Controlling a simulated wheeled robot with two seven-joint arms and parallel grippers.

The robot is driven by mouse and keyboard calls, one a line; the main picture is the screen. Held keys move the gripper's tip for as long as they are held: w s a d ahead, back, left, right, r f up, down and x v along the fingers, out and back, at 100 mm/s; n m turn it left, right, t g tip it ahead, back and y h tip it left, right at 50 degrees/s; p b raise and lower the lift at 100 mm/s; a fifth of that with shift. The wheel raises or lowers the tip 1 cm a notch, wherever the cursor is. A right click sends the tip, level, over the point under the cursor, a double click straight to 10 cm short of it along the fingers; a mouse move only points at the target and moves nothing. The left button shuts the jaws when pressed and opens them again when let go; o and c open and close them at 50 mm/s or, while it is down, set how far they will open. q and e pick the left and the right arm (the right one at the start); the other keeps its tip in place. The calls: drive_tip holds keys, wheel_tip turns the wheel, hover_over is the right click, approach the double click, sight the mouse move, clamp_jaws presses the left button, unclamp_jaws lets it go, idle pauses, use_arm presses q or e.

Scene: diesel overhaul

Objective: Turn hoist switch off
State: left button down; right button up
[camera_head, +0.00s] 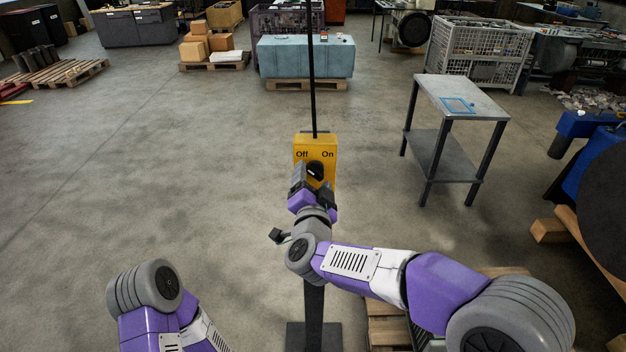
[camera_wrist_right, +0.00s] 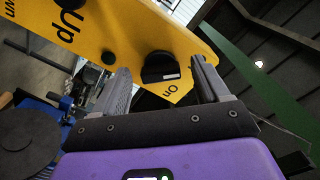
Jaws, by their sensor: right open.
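The yellow hoist control box (camera_head: 302,145) stands upright on a dark post, with "Off" at its top left and "On" at its top right. Its black rotary switch (camera_head: 315,170) is below the labels and partly hidden by my right gripper (camera_head: 312,184). In the right wrist view, the switch (camera_wrist_right: 159,68) shows between the two open fingers (camera_wrist_right: 161,76), with the "On" label close by. A white mark on the switch lies on the side toward "On". I cannot tell whether the fingers touch the switch. My left arm shows at bottom left; its gripper is out of frame.
A thin black pole (camera_head: 312,70) rises behind the box. A grey two-shelf table (camera_head: 470,101) stands to the right. A wooden pallet (camera_head: 387,325) lies under my right arm. The floor (camera_head: 150,150) to the left is clear.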

drive_tip(key=s, duration=0.7)
drive_tip(key=shift+b, duration=0.45)
drive_tip(key=d+f+n+g+y+b, duration=0.1)
drive_tip(key=d+f+n+g+b, duration=0.2)
drive_tip(key=f, duration=1.3)
drive_tip(key=d+f+n+g+y, duration=0.15)
drive_tip(key=f+g, duration=0.25)
drive_tip(key=f, duration=1.2)
drive_tip(key=s+d+f+n+g+b, duration=0.1)
drive_tip(key=s+d+f+g, duration=0.15)
drive_tip(key=s+f, duration=0.4)
drive_tip(key=s+d+f+g+b, duration=0.1)
drive_tip(key=s+d+f+g, duration=0.15)
drive_tip(key=f, duration=0.75)
drive_tip(key=s+f+g+y, duration=0.1)
drive_tip(key=s+f+g, duration=0.1)
drive_tip(key=s+f, duration=0.2)
drive_tip(key=s+f+g+b, duration=0.1)
drive_tip(key=s+f+g, duration=0.2)
drive_tip(key=s, duration=0.7)
drive_tip(key=shift+d+f+n+y, duration=0.35)
drive_tip(key=shift+f+n, duration=0.1)
drive_tip(key=shift+f, duration=0.4)
